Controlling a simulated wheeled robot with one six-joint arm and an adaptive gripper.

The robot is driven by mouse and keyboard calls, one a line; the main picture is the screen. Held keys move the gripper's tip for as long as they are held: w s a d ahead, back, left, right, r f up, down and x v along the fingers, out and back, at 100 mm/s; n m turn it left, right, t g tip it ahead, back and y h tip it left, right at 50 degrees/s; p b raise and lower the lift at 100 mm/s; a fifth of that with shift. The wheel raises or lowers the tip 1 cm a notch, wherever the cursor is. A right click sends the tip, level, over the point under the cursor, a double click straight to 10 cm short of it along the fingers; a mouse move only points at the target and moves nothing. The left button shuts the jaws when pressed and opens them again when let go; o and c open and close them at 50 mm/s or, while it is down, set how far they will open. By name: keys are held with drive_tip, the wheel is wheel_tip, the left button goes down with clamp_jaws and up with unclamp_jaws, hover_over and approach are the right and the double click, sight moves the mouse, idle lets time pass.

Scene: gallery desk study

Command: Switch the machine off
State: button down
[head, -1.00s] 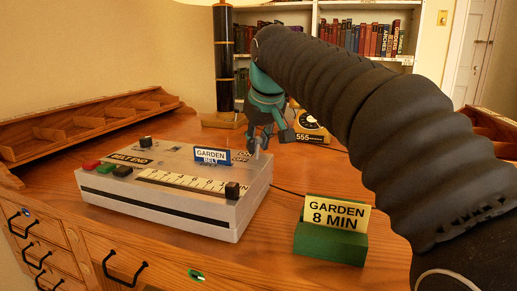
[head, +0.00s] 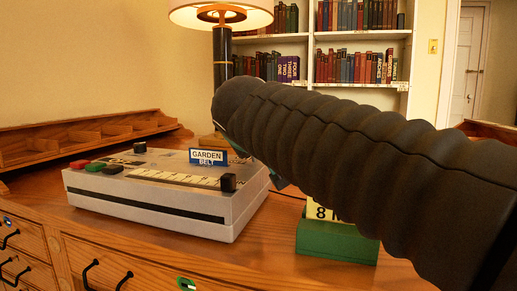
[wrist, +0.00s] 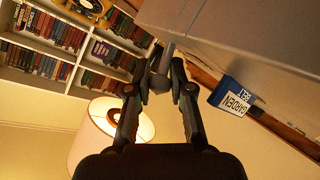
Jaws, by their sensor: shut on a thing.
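The machine (head: 170,210) is a light grey box on the desk, with red, green and black buttons and a scale strip on top. A blue "GARDEN BELT" sign (head: 208,157) stands on it. In the wrist view the machine's grey surface (wrist: 250,40) fills the upper right, and the sign (wrist: 235,98) is at the right. My gripper (wrist: 161,75) is shut on a small grey lever (wrist: 168,56), with a finger on either side. In the head view my arm hides the gripper, the lever and the machine's right rear; only a teal bit of the hand shows.
A green block (head: 335,242) with a partly hidden card stands right of the machine. A lamp (head: 222,15) stands behind it, with bookshelves (head: 310,38) farther back. A wooden tray rack (head: 90,143) lies at the left.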

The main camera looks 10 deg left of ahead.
idle(0.4)
drive_tip(key=c, duration=1)
unclamp_jaws()
drive_tip(key=shift+s, duration=0.15)
drive_tip(key=v, duration=1.1)
drive_tip(key=shift+s+d, duration=0.15)
drive_tip(key=shift+s, duration=0.3)
